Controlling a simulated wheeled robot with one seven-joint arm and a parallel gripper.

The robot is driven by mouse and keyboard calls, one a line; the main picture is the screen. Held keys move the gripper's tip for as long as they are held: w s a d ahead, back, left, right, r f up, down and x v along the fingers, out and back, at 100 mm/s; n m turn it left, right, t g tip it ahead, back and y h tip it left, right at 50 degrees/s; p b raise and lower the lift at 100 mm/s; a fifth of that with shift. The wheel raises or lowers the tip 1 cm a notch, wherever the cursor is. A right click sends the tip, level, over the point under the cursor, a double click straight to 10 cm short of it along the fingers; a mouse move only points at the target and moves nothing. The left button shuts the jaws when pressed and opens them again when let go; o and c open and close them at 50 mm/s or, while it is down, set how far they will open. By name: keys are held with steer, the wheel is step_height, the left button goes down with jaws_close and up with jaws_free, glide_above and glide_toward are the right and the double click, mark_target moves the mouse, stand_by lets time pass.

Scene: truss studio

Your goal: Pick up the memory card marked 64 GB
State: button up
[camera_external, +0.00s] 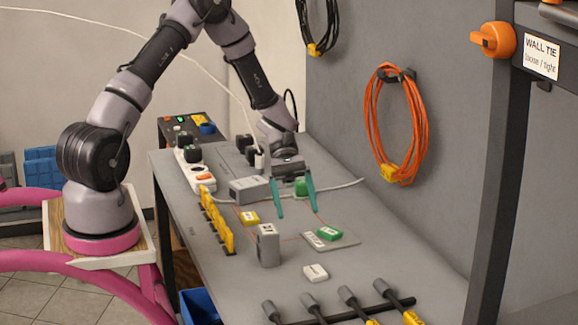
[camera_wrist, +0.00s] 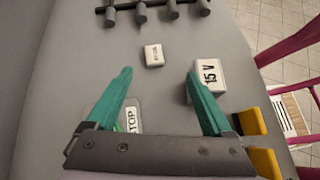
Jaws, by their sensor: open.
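No label reading 64 GB can be made out in either view. A small white block (camera_external: 315,272) with small dark print lies flat on the grey table, in front of my gripper. It also shows in the wrist view (camera_wrist: 153,55), beyond and roughly between my fingertips; its print is too small to read. My gripper (camera_external: 298,213) has two teal fingers pointing down above the table. In the wrist view its fingers (camera_wrist: 159,73) are spread wide with nothing between them.
An upright box marked 15 V (camera_wrist: 207,82) stands close to one finger; it shows externally too (camera_external: 268,247). A plate (camera_external: 345,241) bears a green piece (camera_external: 329,233). Yellow blocks (camera_external: 216,222) line the left edge. Dark-handled tools (camera_external: 314,307) lie at the front. Orange cable (camera_external: 371,125) hangs on the wall.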

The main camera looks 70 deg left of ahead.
steer(key=f, duration=0.1)
steer(key=f+n+h, duration=0.1)
steer(key=w+f+n+t, duration=0.1)
steer(key=f, duration=0.1)
steer(key=shift+a+h, duration=0.2)
steer(key=shift+h, duration=0.1)
steer(key=shift+d+f+n, duration=0.2)
steer(key=shift+f+n, duration=0.05)
steer(key=shift+n, duration=0.05)
glide_toward(314, 269)
steer(key=x, duration=0.2)
steer(key=shift+w+d+f, duration=0.15)
steer(key=shift+w+d, duration=0.15)
steer(key=shift+s+x, duration=0.15)
steer(key=shift+x, duration=1.2)
steer(key=shift+s+x, duration=0.1)
steer(key=shift+x, duration=1.3)
steer(key=shift+c, duration=0.3)
jaws_close()
